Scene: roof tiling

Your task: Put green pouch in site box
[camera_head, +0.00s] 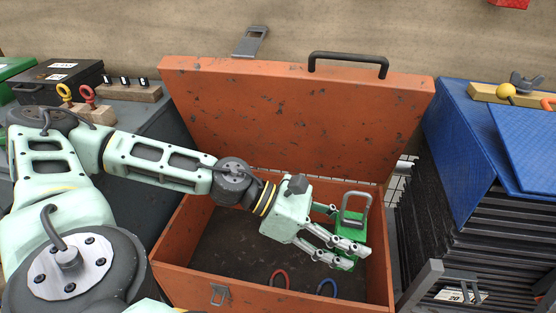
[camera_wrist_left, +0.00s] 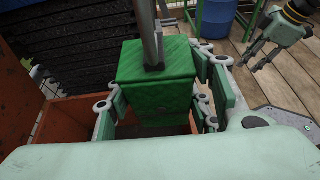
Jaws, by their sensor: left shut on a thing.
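The site box (camera_head: 172,254) is an orange, scuffed metal box with its lid (camera_head: 290,115) standing open at the back. My left gripper (camera_head: 345,230) is over the right part of the box opening, shut on the green pouch (camera_head: 352,228). The pouch has a grey handle standing up from its top. In the left wrist view the green pouch (camera_wrist_left: 156,72) sits between the two fingers of my left gripper (camera_wrist_left: 160,105), with the box wall (camera_wrist_left: 63,120) beside it. Whether the pouch touches the box floor cannot be told. My right gripper (camera_wrist_left: 262,50) shows at the upper right of the left wrist view, with its fingers apart.
A red loop (camera_head: 279,277) and a blue loop (camera_head: 327,287) show inside the box near its front. A stack of dark tiles (camera_head: 450,230) with blue sheeting stands close on the right. A dark case (camera_head: 62,80) and wooden blocks (camera_head: 130,92) lie at the left.

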